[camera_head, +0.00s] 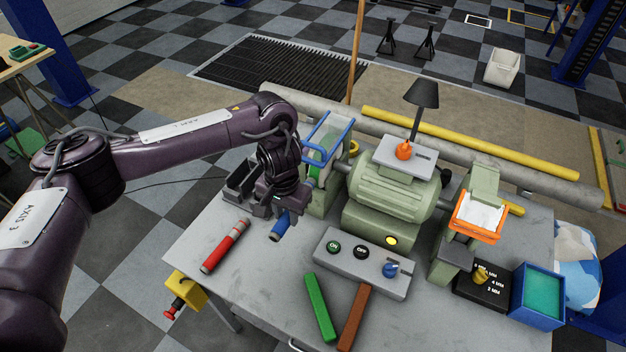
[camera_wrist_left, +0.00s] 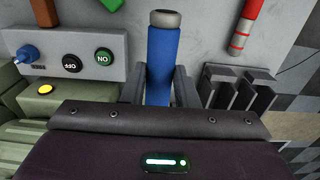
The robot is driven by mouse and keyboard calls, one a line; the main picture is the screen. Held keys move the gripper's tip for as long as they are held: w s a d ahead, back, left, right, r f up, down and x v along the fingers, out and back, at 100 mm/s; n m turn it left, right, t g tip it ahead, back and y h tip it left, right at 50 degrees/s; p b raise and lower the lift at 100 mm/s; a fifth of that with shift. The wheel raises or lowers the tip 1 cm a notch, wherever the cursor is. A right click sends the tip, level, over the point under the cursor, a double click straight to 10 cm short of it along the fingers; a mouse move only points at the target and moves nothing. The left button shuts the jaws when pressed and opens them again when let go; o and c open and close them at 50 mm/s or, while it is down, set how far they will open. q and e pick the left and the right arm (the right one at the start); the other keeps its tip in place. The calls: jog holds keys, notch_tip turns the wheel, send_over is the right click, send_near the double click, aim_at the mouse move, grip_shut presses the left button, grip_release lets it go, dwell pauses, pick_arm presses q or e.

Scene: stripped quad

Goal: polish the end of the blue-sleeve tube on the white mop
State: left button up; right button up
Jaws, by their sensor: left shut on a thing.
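The blue-sleeve tube (camera_head: 280,228) is held by my left gripper (camera_head: 275,205) over the left part of the grey bench. In the left wrist view the tube (camera_wrist_left: 163,55) stands out between the two fingers (camera_wrist_left: 159,88), with its grey end away from the palm. In the head view the tube slants down toward the bench; I cannot tell whether it touches. The green machine (camera_head: 390,195) stands to the right. A white surface (camera_head: 482,215), perhaps the white mop, shows inside the orange frame at its right end. My right gripper is out of view.
A red tube (camera_head: 225,247) lies left of the blue one. A black slotted rack (camera_head: 238,183) is behind it. A switch box (camera_head: 363,262), green bar (camera_head: 320,307) and brown bar (camera_head: 354,317) occupy the front. A lamp (camera_head: 422,95) and blue frame (camera_head: 328,135) rise behind.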

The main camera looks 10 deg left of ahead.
aim_at(278, 228)
pick_arm(q)
jog(key=shift+w+d, duration=0.1)
jog(key=shift+w, duration=0.15)
jog(key=shift+p, duration=0.3)
dwell(0.6)
jog(key=shift+p, duration=0.3)
dwell(0.5)
jog(key=shift+p, duration=0.5)
jog(key=shift+p, duration=1.1)
dwell(1.4)
jog(key=shift+s+r+p, duration=0.15)
jog(key=shift+p, duration=0.25)
jog(key=s+p, duration=0.1)
jog(key=s+a+p, duration=0.1)
jog(key=s+p, duration=0.1)
jog(key=shift+s+a+r, duration=0.25)
jog(key=shift+s, duration=0.1)
jog(key=shift+s+a+r, duration=0.1)
jog(key=shift+s+a, duration=0.15)
jog(key=shift+s, duration=0.4)
jog(key=shift+s+a, duration=0.2)
jog(key=shift+s, duration=0.4)
